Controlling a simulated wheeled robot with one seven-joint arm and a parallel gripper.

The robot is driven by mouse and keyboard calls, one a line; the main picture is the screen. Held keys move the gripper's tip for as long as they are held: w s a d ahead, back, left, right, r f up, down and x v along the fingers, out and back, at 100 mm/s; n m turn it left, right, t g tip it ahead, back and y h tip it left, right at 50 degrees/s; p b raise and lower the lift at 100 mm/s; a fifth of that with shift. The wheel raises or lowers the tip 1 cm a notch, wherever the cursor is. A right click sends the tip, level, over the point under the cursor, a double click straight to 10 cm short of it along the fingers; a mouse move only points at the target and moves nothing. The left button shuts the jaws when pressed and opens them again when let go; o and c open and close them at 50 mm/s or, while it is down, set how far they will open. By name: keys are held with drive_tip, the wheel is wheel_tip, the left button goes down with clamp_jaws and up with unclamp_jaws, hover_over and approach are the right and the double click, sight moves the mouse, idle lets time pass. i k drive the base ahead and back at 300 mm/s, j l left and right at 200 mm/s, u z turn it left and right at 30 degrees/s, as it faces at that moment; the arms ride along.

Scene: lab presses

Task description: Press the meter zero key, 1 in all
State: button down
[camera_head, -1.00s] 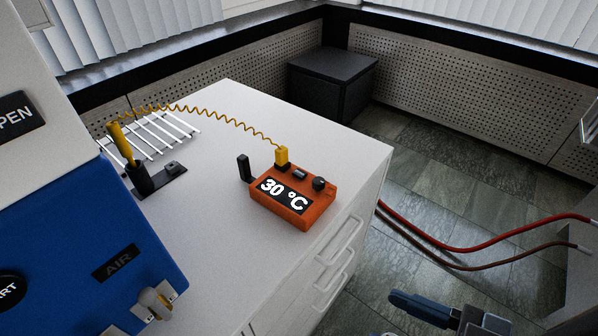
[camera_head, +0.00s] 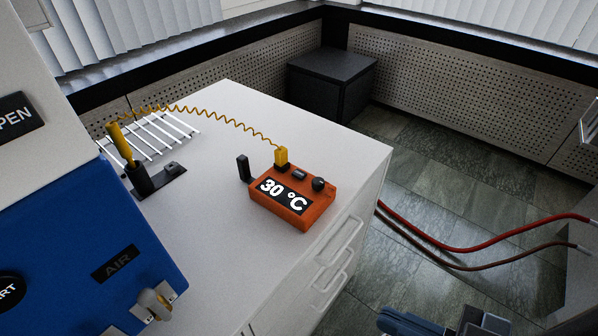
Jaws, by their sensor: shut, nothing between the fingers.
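The orange meter (camera_head: 318,214) sits on the white bench top, with its display (camera_head: 284,196) reading 30 °C. On its top are a small dark key (camera_head: 299,174) and a round black knob (camera_head: 318,184). No label for the zero key is readable. A yellow plug (camera_head: 282,155) stands at the meter's back edge. My gripper (camera_head: 400,322) shows partly at the bottom edge as a dark blue part. It is shut and empty, below and right of the meter, well apart from it. Most of it is cut off by the frame.
A coiled yellow cable (camera_head: 220,119) runs from the plug to a yellow probe (camera_head: 121,145) in a black stand. A blue press panel (camera_head: 90,250) is at left. The white bench (camera_head: 225,225) has drawer handles on its right side. Red hoses (camera_head: 480,246) hang at right.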

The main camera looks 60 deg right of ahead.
sight(300, 174)
drive_tip(key=z, duration=1.85)
drive_tip(key=k+j, duration=0.25)
drive_tip(key=k, duration=0.15)
drive_tip(key=k+j, duration=0.2)
drive_tip(key=k, duration=0.2)
drive_tip(key=k+j, duration=0.1)
drive_tip(key=i+j, duration=0.1)
drive_tip(key=j, duration=0.25)
drive_tip(key=i+j, duration=0.1)
drive_tip(key=j, duration=0.2)
